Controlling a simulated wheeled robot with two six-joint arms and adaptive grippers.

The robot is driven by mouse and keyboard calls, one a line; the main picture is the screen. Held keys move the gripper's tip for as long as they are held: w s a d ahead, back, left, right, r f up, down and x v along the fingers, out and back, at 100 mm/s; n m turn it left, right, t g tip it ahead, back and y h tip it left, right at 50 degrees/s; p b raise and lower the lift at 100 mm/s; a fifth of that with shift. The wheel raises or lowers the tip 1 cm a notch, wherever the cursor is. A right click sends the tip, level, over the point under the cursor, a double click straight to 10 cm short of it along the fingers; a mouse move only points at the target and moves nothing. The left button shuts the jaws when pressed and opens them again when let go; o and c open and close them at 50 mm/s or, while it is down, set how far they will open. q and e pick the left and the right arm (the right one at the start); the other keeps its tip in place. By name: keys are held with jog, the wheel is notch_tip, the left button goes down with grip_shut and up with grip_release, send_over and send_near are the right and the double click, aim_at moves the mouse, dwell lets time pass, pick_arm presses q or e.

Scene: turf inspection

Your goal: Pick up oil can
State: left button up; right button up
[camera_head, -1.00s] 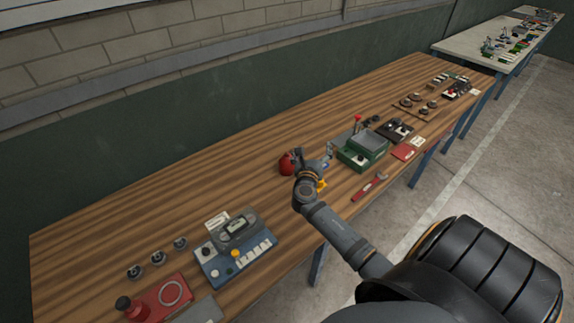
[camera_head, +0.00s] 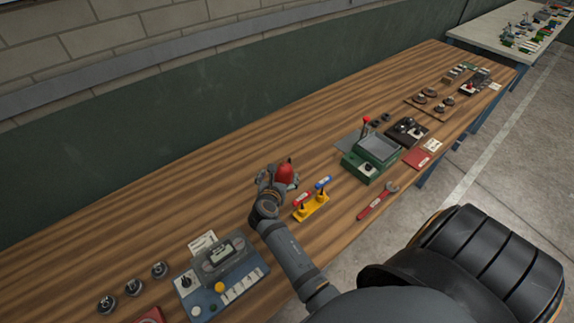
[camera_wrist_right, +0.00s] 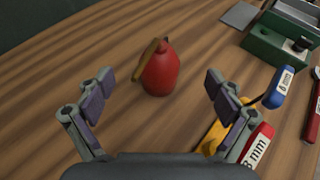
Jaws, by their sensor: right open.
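The red oil can (camera_head: 285,172) stands on the wooden workbench (camera_head: 150,215), near the middle of the head view. In the right wrist view the oil can (camera_wrist_right: 159,72) shows a rounded red body with a yellowish-brown strip at its upper left. My right gripper (camera_head: 277,180) is low over the bench, just on the near side of the can. In the right wrist view its open fingers (camera_wrist_right: 160,84) are spread wide. The can shows between them, slightly ahead of the tips, with gaps on both sides. My left gripper is not in view.
A yellow holder (camera_head: 312,207) with red and blue handles stands close right of my right gripper. Beyond it are a green box (camera_head: 372,155) and a red wrench (camera_head: 377,203). A blue-grey button device (camera_head: 228,275) sits nearer. The bench behind the can is clear.

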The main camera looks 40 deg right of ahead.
aim_at(282, 178)
jog(key=f+b, duration=0.5)
jog(key=shift+s+a, duration=0.3)
jog(key=shift+a, duration=0.05)
jog(key=shift+w+d+f+b, duration=0.2)
jog(key=shift+f+b, duration=0.4)
jog(key=shift+w+d+r, duration=0.1)
jog(key=shift+w+d, duration=0.2)
jog(key=shift+w, duration=0.05)
jog(key=shift+w+d+f, duration=0.25)
jog(key=shift+w+d, duration=0.05)
jog(key=shift+d, duration=0.05)
jog(key=shift+w+d+f, duration=0.15)
jog(key=x, duration=0.2)
jog(key=r+p+x, duration=0.1)
jog(key=x, duration=0.1)
jog(key=shift+w+d+f, duration=0.2)
jog(key=shift+w+d, duration=0.05)
jog(key=shift+w, duration=0.1)
jog(key=shift+w+d+f, duration=0.15)
jog(key=shift+w+d, duration=0.05)
jog(key=shift+s+a, duration=0.1)
jog(key=c, duration=0.4)
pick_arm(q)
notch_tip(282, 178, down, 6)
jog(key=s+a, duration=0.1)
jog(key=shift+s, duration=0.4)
pick_arm(e)
jog(key=c, duration=1.2)
